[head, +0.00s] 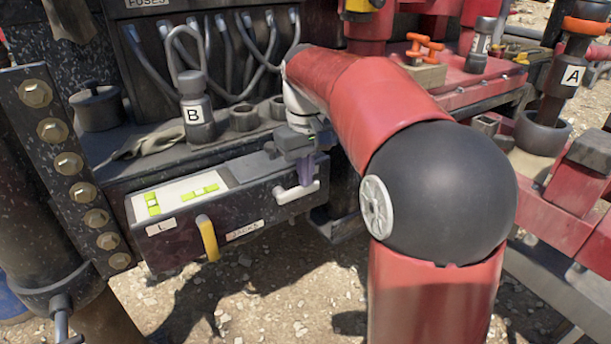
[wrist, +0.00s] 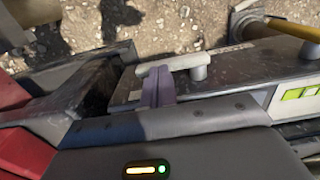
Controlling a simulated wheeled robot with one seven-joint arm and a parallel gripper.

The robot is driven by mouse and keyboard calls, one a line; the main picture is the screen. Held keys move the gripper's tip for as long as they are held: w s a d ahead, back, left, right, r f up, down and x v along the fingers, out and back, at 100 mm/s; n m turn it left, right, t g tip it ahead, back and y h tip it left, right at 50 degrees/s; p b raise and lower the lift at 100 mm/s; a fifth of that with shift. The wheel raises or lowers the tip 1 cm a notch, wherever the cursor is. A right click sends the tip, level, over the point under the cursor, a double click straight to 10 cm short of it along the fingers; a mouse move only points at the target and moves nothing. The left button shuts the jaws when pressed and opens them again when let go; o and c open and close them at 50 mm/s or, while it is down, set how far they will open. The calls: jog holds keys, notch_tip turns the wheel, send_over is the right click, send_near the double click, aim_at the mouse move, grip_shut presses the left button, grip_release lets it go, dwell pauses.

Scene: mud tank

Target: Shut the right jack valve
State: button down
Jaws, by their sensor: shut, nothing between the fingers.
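The jack box (head: 240,205) has a "JACKS" label on its front. Its right valve has a white lever (head: 297,192), which lies roughly level along the front and points right from its pivot. It also shows in the wrist view (wrist: 172,66), with the round pivot end at right. The left valve has a yellow lever (head: 207,238) that hangs down. My gripper (head: 306,172), with purple fingers, is shut and empty just above the white lever. In the wrist view the fingertips (wrist: 158,80) are right beside the lever's free part; I cannot tell if they touch.
A jar marked B (head: 196,115) and a grey cloth (head: 150,142) are on the shelf above the box. Hoses (head: 235,60) hang behind. A bolted black post (head: 65,165) stands at left. Gravel ground (head: 255,290) lies open below the box.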

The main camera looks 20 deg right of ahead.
aim_at(312, 186)
jog(key=shift+d+f+p, duration=0.1)
jog(key=shift+f+p, duration=0.05)
jog(key=shift+p, duration=0.15)
jog(key=shift+w+d+f+g+y+p, duration=0.1)
jog(key=shift+d+f+g+y+p, duration=0.2)
jog(key=shift+y+p, duration=0.6)
jog(key=f+y, duration=0.1)
jog(key=y+p, duration=0.1)
jog(key=shift+w+d+f+g+y+p, duration=0.1)
jog(key=shift+d+f+g+y+p, duration=0.2)
jog(key=shift+f+g+y, duration=0.1)
jog(key=shift+f, duration=0.8)
